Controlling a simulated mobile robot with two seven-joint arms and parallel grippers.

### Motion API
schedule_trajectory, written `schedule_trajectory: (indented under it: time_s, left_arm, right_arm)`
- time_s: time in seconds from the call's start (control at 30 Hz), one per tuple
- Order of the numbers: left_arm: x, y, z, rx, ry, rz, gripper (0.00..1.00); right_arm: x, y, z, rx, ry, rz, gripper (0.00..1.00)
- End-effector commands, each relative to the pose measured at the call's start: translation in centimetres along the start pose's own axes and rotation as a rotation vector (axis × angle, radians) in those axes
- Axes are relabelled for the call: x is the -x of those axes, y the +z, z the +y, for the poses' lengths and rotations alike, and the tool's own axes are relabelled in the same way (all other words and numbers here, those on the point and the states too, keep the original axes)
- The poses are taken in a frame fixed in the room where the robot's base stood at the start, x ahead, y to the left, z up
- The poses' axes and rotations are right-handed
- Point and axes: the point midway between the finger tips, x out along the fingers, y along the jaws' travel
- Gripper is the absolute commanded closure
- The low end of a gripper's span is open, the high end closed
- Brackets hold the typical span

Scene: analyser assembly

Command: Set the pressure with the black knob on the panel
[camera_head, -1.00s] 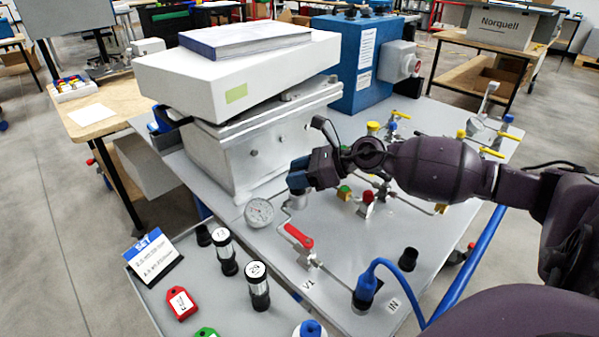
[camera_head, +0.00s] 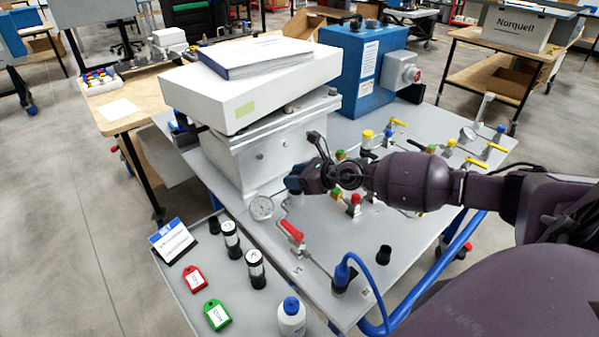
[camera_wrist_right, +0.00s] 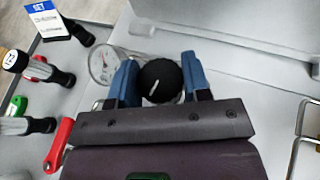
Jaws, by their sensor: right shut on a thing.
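The black knob (camera_wrist_right: 161,80) shows in the right wrist view between the blue fingers of my right gripper (camera_wrist_right: 162,82). It is round with a white mark on its top. The gripper is shut on the knob, one finger on each side. In the head view my right gripper (camera_head: 296,181) is beside the white box unit, and it hides the knob. A round pressure gauge (camera_head: 261,208) sits just left of it; it also shows in the right wrist view (camera_wrist_right: 104,64). Its reading is too small to tell. My left gripper is not in view.
A red-handled valve (camera_head: 292,230) lies in front of the gauge. A SET card (camera_head: 172,242), two black-and-white cylinders, red and green tags and a white bottle (camera_head: 291,318) stand on the front tray. A blue hose (camera_head: 370,290) loops at the panel's front edge.

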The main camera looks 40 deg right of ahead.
Motion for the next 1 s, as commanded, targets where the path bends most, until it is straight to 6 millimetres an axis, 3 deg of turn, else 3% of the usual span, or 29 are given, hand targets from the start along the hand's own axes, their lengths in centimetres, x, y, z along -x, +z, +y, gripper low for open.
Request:
schedule_trajectory:
  time_s: [0.03,0.37,0.4,0.53,0.83,1.0]
  left_arm:
    - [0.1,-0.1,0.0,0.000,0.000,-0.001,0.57]
    - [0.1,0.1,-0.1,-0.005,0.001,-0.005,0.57]
    - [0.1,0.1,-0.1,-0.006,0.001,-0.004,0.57]
    - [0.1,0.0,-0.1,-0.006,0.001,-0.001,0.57]
    - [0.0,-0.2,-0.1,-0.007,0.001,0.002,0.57]
    - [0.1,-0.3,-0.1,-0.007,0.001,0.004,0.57]
  right_arm:
    - [0.2,0.8,-0.5,0.004,-0.011,-0.011,0.80]
    - [0.1,0.5,-0.4,0.004,-0.011,-0.008,0.80]
    - [0.1,0.5,-0.4,0.004,-0.010,-0.008,0.52]
    - [0.0,0.3,-0.2,0.003,-0.008,-0.005,0.32]
    - [0.1,0.1,-0.1,0.001,-0.004,-0.001,0.31]
    - [1.4,0.1,-0.1,0.003,-0.004,-0.001,0.31]
